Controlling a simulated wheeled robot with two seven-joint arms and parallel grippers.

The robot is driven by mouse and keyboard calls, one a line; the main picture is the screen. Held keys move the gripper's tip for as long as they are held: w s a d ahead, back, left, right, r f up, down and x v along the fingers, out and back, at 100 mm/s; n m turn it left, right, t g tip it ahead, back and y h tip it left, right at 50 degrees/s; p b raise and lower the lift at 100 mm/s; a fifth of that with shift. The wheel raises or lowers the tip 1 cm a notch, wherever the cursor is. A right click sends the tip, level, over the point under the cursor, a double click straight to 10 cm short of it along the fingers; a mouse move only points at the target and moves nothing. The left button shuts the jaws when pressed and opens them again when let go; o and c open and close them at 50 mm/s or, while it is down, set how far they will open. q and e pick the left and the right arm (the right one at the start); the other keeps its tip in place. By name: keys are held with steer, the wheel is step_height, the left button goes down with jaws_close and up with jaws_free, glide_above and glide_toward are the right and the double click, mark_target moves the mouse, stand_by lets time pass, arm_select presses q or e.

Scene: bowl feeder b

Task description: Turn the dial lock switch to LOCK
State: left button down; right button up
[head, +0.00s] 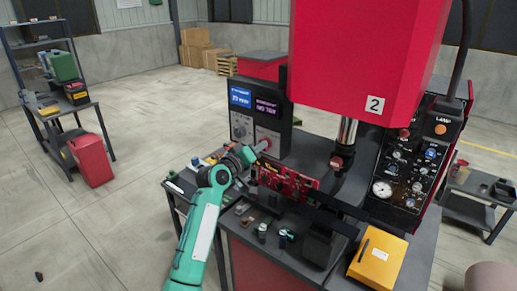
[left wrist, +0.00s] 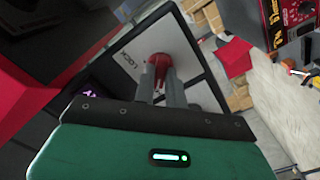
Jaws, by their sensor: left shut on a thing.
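The dial lock switch is a red knob (left wrist: 158,61) on a light grey panel (left wrist: 190,55) of the machine. A "LOCK" label (left wrist: 127,58) is printed on the panel beside the knob, to its left in the left wrist view. My left gripper (left wrist: 160,76) is shut on the red knob, with one grey finger on either side. In the head view, my left gripper (head: 257,150) reaches the panel under the two small screens, and the knob's red (head: 264,144) shows at its tip. The knob's exact pointing direction is hard to tell. My right gripper is not in view.
A red machine head (head: 365,55) hangs right of the panel, above a metal spindle. A red fixture (head: 290,180) stands just below my left gripper. A yellow case (head: 378,255) and small parts lie on the front table. Open floor is at the left.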

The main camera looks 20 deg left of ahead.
arm_select(q)
steer(key=m+b, duration=0.7)
steer(key=m, duration=1)
steer(key=shift+m+b, duration=0.4)
stand_by(0.5)
steer(key=c, duration=1.4)
jaws_free()
steer(key=shift+c, duration=0.2)
